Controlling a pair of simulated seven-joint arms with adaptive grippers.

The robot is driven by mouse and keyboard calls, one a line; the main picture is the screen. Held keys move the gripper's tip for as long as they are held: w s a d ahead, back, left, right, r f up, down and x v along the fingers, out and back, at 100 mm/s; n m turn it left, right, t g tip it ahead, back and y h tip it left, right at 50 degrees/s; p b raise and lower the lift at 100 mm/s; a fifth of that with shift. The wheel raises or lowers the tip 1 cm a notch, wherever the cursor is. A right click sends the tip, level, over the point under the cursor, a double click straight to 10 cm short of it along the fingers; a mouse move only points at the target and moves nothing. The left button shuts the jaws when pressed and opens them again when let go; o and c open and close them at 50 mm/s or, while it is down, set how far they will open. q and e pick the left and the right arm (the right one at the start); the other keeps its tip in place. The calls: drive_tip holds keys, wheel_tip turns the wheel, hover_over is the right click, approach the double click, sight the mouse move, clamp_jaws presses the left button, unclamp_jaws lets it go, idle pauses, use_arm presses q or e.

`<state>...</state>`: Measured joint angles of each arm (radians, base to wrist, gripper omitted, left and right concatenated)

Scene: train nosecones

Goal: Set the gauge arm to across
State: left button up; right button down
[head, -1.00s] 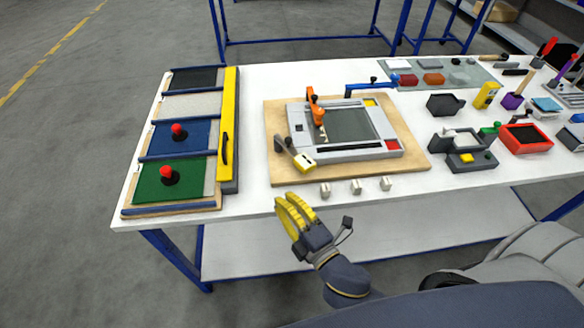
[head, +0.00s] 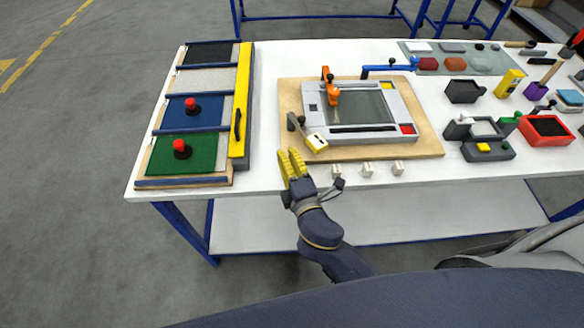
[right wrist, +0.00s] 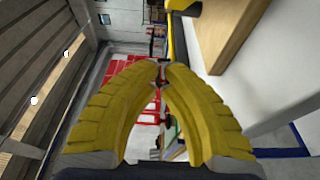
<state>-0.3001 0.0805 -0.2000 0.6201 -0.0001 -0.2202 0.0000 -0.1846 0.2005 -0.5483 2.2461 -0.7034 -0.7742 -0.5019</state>
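A fixture with a grey frame (head: 403,110) lies on a wooden board (head: 432,146) on the table. An orange arm (head: 331,90) stands at the frame's back left and points toward the front. A blue arm (head: 388,69) runs sideways behind the frame. I cannot tell for sure which is the gauge arm. My right gripper (head: 287,154) is at the board's front-left corner, its yellow fingertips together and empty. It also shows in the right wrist view (right wrist: 160,66). My left gripper is out of view.
Several small white blocks (head: 367,169) stand in front of the board. A panel with a yellow bar (head: 242,95) and red-knobbed tiles (head: 182,148) is at left. A grey device (head: 487,149) and a red bin (head: 547,130) are at right. A bare white strip separates panel and board.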

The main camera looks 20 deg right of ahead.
sight(308, 141)
drive_tip(key=shift+w+d, duration=0.25)
drive_tip(key=shift+w, duration=0.85)
drive_tip(key=shift+w+d, duration=0.15)
drive_tip(key=shift+d, duration=0.45)
drive_tip(key=shift+w+d, duration=0.15)
drive_tip(key=shift+d, duration=0.45)
drive_tip(key=shift+w+d, duration=0.15)
drive_tip(key=shift+d, duration=0.25)
drive_tip(key=shift+d, duration=0.1)
drive_tip(key=shift+d+n+y, duration=0.7)
drive_tip(key=shift+d+y, duration=0.15)
drive_tip(key=shift+y, duration=0.25)
drive_tip(key=shift+d, duration=0.8)
drive_tip(key=shift+a, duration=0.1)
